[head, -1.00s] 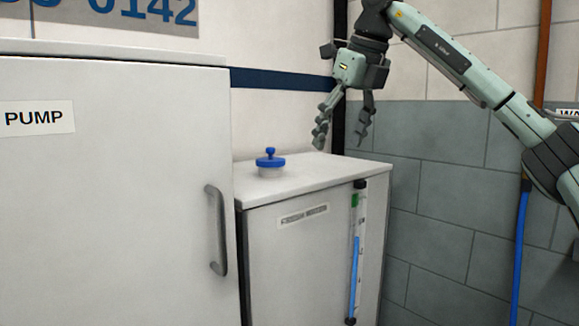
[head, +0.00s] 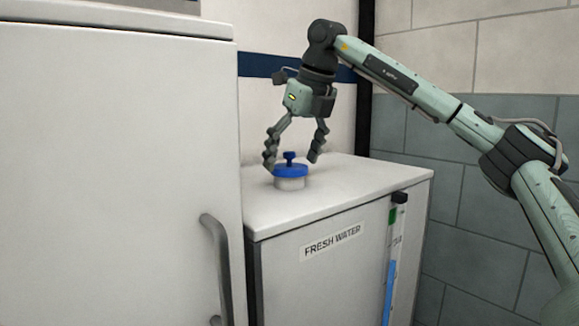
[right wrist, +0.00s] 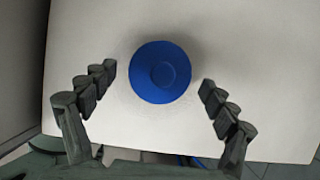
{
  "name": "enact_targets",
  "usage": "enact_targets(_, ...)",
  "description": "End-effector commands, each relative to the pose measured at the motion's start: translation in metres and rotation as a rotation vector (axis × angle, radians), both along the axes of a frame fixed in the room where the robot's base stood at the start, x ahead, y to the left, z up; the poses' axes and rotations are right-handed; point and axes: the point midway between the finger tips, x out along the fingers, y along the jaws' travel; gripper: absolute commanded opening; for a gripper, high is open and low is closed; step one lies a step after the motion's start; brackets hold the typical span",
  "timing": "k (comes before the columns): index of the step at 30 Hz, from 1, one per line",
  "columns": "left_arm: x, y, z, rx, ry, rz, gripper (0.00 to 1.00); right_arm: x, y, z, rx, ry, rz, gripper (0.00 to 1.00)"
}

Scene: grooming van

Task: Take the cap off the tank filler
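The blue cap (head: 291,170) with a small knob on top sits on the pale filler neck (head: 290,183) on top of the white fresh water tank (head: 395,180). My right gripper (head: 293,163) is open, pointing down just above the cap, with one finger to each side. In the right wrist view the round cap (right wrist: 160,72) lies between and slightly beyond the open fingertips, apart from both. My left gripper is not in view.
A tall white cabinet (head: 115,170) with a grey handle (head: 222,265) stands close on the left of the tank. A level gauge (head: 391,270) runs down the tank's front. The tank top around the filler is clear.

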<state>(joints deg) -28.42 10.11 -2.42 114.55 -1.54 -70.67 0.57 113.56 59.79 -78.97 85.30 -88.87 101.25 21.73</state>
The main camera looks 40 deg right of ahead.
Motion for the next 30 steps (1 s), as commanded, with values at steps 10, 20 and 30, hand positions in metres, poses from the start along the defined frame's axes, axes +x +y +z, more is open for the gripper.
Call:
enact_targets(10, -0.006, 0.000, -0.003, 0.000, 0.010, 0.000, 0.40, 0.000, 0.000, 0.000, 0.000, 0.000, 0.000, 0.45)
enact_targets(20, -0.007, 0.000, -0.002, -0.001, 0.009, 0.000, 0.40, 0.001, 0.001, 0.017, 0.001, -0.004, 0.001, 0.45)
enact_targets(30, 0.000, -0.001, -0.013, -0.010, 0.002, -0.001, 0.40, 0.001, 0.001, 0.083, 0.001, -0.002, 0.001, 0.45)
